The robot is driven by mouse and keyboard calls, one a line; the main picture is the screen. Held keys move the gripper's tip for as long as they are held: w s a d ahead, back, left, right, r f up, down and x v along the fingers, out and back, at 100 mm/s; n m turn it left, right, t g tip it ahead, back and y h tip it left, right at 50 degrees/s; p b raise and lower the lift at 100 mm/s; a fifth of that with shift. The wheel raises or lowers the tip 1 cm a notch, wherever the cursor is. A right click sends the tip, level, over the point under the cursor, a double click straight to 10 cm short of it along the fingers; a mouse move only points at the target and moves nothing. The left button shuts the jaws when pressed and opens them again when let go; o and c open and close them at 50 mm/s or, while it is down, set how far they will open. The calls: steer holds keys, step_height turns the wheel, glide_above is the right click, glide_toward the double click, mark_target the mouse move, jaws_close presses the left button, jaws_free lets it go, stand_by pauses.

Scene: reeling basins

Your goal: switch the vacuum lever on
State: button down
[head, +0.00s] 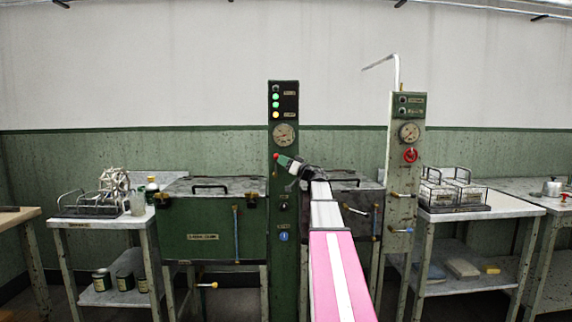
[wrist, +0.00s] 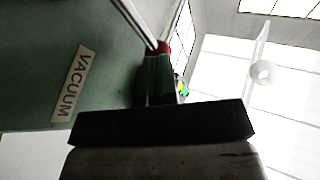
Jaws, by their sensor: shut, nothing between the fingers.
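The vacuum lever shows in the wrist view as a thin metal rod (wrist: 136,22) ending in a red knob (wrist: 164,47). A tilted label reading VACUUM (wrist: 69,84) is on the green panel beside it. In the head view the red knob (head: 277,156) is at the left side of the tall green column (head: 284,265), below the gauge. My gripper (head: 282,160) is shut and empty, with its tips at the knob. In the wrist view the closed fingers (wrist: 156,70) end right by the knob. I cannot tell whether they touch it. The lever's base is hidden.
A green lidded basin (head: 212,235) stands left of the column; another is partly behind my arm. A second post (head: 402,170) with a gauge and red handwheel stands right. Side tables hold wire racks (head: 455,188) and jars.

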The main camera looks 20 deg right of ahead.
steer(key=shift+w+a+r, duration=0.15)
steer(key=shift+a, duration=0.2)
stand_by(0.5)
